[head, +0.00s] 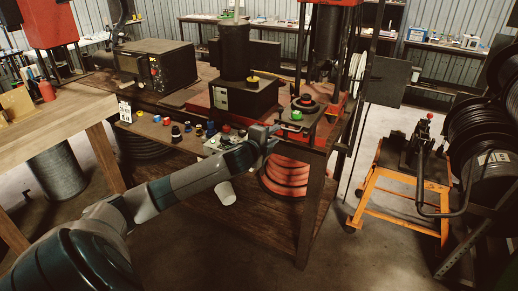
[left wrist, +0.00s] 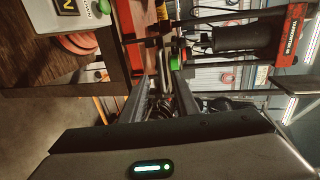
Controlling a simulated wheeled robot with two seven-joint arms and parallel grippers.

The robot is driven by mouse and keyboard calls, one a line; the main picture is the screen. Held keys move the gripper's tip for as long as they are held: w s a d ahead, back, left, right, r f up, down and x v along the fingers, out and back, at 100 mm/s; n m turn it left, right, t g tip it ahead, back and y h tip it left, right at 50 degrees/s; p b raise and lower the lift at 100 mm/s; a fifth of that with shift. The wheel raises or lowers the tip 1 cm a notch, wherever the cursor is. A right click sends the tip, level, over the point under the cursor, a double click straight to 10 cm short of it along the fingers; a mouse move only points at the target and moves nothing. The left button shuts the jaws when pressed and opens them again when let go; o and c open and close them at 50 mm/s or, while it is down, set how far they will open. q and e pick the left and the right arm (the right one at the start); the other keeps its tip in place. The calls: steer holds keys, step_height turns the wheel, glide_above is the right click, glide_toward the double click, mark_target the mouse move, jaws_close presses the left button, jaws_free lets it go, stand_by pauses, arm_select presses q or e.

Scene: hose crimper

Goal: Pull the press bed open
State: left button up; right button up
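The red press (head: 331,60) stands at the right end of the workbench. A green knob (head: 296,115) sits at the bed's front; a green round part also shows in the left wrist view (left wrist: 176,61). My left gripper (head: 272,134) is just in front of and below the bed's front edge. In the left wrist view its fingers (left wrist: 160,80) show a narrow gap, with nothing clearly held. Contact with the bed cannot be told. My right gripper is out of view.
A dark box machine (head: 245,97) stands left of the press on the workbench. A lower shelf with small coloured knobs (head: 176,131) runs along the front. Red hose coils (head: 286,176) lie under the bench. An orange cart (head: 400,190) stands right, with open floor between.

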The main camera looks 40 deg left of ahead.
arm_select(q)
steer(key=b+v, duration=0.3)
steer(key=v, duration=0.8)
steer(key=shift+w+f, duration=0.1)
